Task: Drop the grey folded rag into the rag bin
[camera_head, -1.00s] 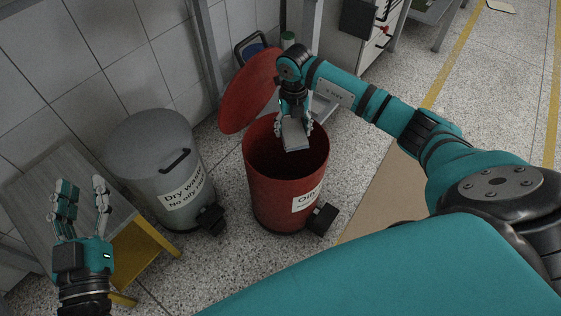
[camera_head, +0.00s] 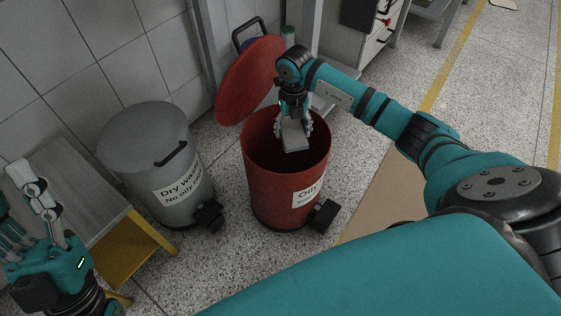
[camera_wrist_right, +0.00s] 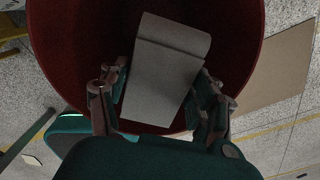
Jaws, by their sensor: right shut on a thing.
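The grey folded rag (camera_head: 295,142) is held by my right gripper (camera_head: 293,126), over the open mouth of the red bin (camera_head: 268,195). The wrist view shows the rag (camera_wrist_right: 165,75) as a flat folded pad between the two fingers of my right gripper (camera_wrist_right: 163,86), with the dark red inside of the bin (camera_wrist_right: 235,30) around it. The bin's label begins with "Oily" and is partly cut off from view. My left gripper (camera_head: 30,215) is at the lower left, fingers apart and empty, away from the bin.
The bin's red lid (camera_head: 250,82) is tilted up behind it. A closed grey bin (camera_head: 150,150) labelled "Dry waste" stands to the left. A grey-topped table (camera_head: 75,185) with yellow legs is beside it. Cardboard (camera_head: 385,195) lies on the floor to the right.

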